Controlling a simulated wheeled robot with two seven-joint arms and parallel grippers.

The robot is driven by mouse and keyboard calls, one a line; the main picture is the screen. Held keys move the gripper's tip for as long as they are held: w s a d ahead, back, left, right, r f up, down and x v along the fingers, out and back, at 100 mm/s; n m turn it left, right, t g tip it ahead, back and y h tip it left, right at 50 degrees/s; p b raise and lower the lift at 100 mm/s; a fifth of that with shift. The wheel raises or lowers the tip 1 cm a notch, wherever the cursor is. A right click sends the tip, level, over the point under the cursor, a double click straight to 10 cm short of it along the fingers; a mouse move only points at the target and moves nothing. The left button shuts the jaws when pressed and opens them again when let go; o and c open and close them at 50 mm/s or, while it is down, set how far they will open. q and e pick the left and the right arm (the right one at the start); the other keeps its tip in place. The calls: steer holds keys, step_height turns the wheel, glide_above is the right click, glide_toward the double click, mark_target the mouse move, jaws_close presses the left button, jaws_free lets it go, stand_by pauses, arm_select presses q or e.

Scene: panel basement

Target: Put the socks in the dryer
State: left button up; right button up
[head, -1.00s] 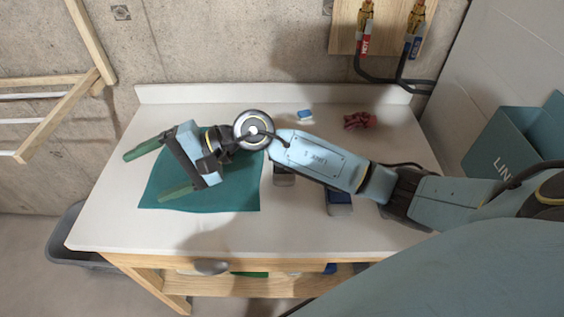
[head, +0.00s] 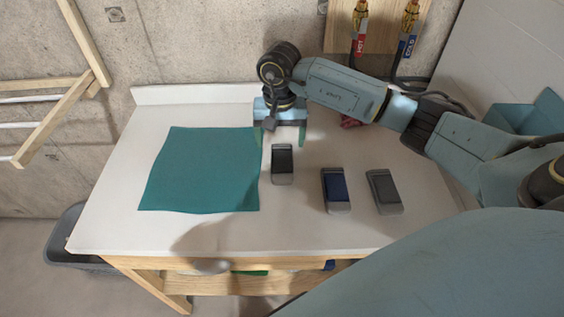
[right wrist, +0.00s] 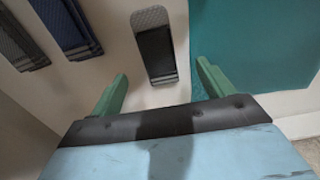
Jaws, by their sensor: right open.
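Three folded bundles that look like socks lie apart on the white tabletop. One is black with a grey end (head: 283,165), one is navy (head: 336,190) and one is dark grey (head: 384,191). The right wrist view shows the black bundle (right wrist: 155,50), the navy one (right wrist: 68,27) and the grey one (right wrist: 18,42). My right gripper (head: 279,138) is open and empty, pointing down just behind the black bundle. In the right wrist view the black bundle lies ahead, between the lines of the fingers (right wrist: 160,76). My left gripper and the dryer are not in view.
A flat teal cloth (head: 203,170) covers the table's left part. A red crumpled item (head: 349,121) is partly hidden behind my right arm. A teal bin (head: 510,117) stands at right, a grey tub (head: 75,238) at lower left. The table's front strip is clear.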

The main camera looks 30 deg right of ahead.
mark_target(282, 160)
steer(key=f, duration=0.7)
steer(key=shift+w+d+f+p, duration=0.1)
steer(key=shift+d+f+p, duration=0.25)
steer(key=shift+f, duration=0.05)
steer(key=shift+r, duration=0.1)
steer(key=c, duration=1.1)
